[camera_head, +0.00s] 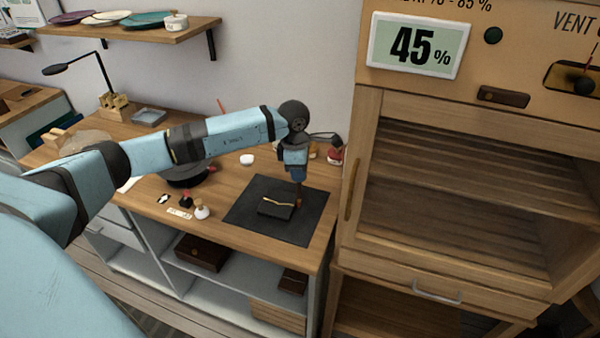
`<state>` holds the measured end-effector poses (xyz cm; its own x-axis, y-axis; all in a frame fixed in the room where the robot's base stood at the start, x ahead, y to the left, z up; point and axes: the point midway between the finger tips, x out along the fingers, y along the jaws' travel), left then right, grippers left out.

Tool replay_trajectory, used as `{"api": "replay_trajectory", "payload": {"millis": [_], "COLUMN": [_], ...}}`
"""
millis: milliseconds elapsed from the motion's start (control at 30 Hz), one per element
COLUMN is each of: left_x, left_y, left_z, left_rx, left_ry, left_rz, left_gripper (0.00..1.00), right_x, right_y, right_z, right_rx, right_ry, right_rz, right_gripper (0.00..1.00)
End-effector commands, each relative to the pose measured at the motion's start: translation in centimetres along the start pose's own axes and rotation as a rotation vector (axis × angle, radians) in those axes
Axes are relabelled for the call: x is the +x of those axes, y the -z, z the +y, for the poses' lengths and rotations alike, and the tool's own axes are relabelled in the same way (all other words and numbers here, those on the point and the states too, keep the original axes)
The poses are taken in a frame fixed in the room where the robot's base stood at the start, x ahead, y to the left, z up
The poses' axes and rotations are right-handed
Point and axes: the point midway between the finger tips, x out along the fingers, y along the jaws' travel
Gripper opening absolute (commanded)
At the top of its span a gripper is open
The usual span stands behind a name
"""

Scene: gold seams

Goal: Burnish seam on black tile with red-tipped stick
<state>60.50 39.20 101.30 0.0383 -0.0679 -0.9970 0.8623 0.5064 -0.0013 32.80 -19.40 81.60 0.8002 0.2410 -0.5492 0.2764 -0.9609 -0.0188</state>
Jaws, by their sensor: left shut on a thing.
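The black tile (273,211) lies on a dark mat near the right end of the wooden bench. A gold seam (279,202) runs across its top. My left gripper (298,181) points down over the mat, just right of the tile. It is shut on a thin brownish-red stick (299,200), whose lower end is close to the tile's right edge. The stick is small here, and I cannot tell its tip colour or whether it touches the tile. My right gripper is out of view.
The dark mat (313,212) has bare room around the tile. Small red-capped and pale items (201,212) stand left of it. Bottles (335,155) stand behind my wrist. A wooden cabinet (365,135) with a humidity display (417,45) rises to the right.

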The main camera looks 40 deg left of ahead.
Motion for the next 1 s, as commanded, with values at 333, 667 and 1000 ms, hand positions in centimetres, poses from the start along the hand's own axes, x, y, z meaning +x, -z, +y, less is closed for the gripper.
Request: {"api": "replay_trajectory", "payload": {"millis": [333, 667, 1000], "left_x": [-2.0, -3.6, -5.1], "left_y": [0.4, 0.7, 1.0], "left_z": [0.4, 0.8, 1.1], "left_rx": [-0.005, -0.008, -0.012], "left_ry": [-0.001, -0.002, -0.002], "left_rz": [0.001, 0.000, 0.000], "left_gripper": [0.00, 0.00, 0.00], "right_x": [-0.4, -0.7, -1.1], "right_y": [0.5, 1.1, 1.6], "right_z": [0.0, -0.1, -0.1], "right_rx": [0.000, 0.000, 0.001], "right_ry": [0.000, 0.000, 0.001], "right_rz": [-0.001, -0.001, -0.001], "right_gripper": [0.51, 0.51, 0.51]}}
